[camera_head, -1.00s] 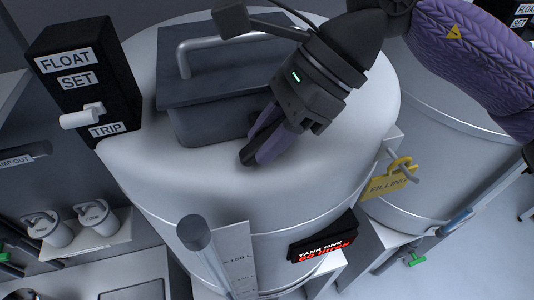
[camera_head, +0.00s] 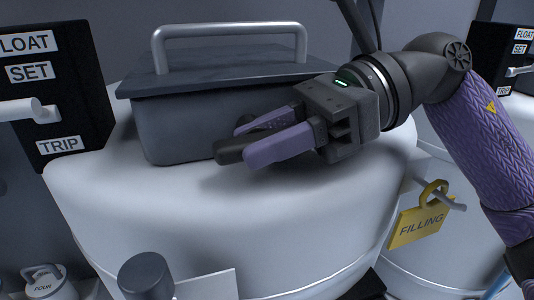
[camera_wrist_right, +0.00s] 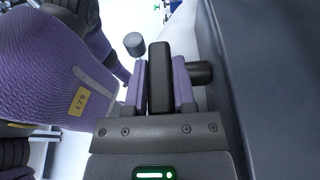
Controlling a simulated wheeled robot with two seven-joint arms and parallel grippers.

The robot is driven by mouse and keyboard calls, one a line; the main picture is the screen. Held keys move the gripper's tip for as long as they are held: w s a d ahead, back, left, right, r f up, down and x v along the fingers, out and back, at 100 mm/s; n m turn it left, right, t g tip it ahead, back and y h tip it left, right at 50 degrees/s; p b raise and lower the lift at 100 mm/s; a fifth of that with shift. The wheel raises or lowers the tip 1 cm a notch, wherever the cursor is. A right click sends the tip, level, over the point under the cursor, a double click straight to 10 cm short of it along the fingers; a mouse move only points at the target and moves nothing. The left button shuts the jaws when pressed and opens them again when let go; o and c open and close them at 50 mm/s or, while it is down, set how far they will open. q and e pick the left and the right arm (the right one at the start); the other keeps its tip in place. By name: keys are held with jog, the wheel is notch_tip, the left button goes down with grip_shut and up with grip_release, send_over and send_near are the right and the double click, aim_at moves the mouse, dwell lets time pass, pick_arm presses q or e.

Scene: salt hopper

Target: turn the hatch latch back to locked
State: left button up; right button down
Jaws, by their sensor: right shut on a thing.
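The hatch (camera_head: 185,125) is a grey box with a dark lid and a bar handle (camera_head: 230,35), on top of the white tank (camera_head: 130,205). Its latch (camera_head: 231,153) is a short black bar at the front wall of the hatch. My right gripper (camera_head: 243,146) reaches in from the right, with its purple fingers shut around the latch. In the right wrist view, the black latch bar (camera_wrist_right: 160,80) sits between the fingers of the gripper (camera_wrist_right: 161,68), and a dark round stub (camera_wrist_right: 201,73) joins it towards the grey hatch wall. The fingers hide part of the latch. My left gripper is not in view.
A black switch panel (camera_head: 75,110) marked SET and TRIP, with a white lever (camera_head: 25,110), stands at left. A yellow FILLING tag (camera_head: 420,222) hangs at right. A grey-capped post (camera_head: 145,275) rises at the front. The tank top before the hatch is clear.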

dwell(0.4)
jog(key=shift+c, duration=2.2)
grip_release()
jog(key=b+v, duration=0.1)
jog(key=v, duration=0.9)
jog(key=shift+f, duration=0.2)
